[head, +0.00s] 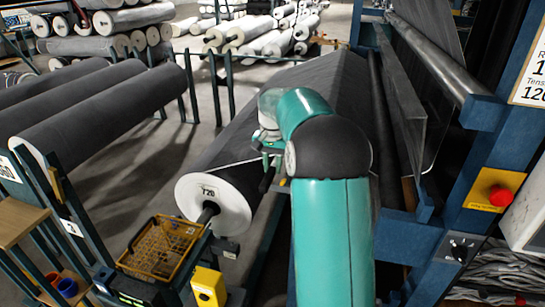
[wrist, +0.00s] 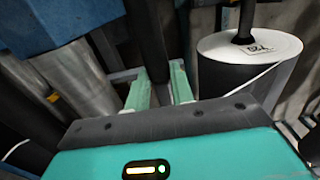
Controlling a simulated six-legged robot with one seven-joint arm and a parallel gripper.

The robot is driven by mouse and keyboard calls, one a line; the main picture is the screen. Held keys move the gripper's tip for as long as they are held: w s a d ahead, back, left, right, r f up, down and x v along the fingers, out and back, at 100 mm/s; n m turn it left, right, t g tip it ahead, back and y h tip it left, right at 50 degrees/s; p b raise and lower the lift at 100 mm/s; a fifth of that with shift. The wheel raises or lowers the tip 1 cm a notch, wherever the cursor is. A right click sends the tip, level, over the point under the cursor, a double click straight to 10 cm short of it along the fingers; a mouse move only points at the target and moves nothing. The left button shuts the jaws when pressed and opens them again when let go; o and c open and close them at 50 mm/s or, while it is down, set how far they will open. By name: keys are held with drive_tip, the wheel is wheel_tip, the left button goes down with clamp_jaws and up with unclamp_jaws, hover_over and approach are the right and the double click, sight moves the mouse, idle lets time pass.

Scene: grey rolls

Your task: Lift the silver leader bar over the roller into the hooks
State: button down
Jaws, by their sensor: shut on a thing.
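My gripper (head: 268,165) is beside the near end of the dark fabric roll marked 720 (head: 225,200), partly hidden by my teal arm. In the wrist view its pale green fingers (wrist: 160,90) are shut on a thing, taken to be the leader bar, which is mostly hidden. The roll's white end face shows to the right of the fingers (wrist: 250,48), with a thin pale edge running along the roll. A silver roller (head: 440,50) crosses the blue machine at upper right. A dark roller (head: 380,110) lies lower. I cannot make out the hooks.
A yellow basket (head: 160,248) and a yellow box (head: 208,287) stand before the roll. Dark rolls (head: 110,120) lie on a rack at left. A red button (head: 500,195) sits on the blue frame at right. Open floor (head: 190,160) lies between rack and roll.

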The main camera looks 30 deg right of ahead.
drive_tip(key=shift+f, duration=4.1)
drive_tip(key=c, duration=1.1)
unclamp_jaws()
wheel_tip(320, 180, up, 14)
drive_tip(key=shift+f, duration=0.1)
drive_tip(key=shift+s, duration=0.15)
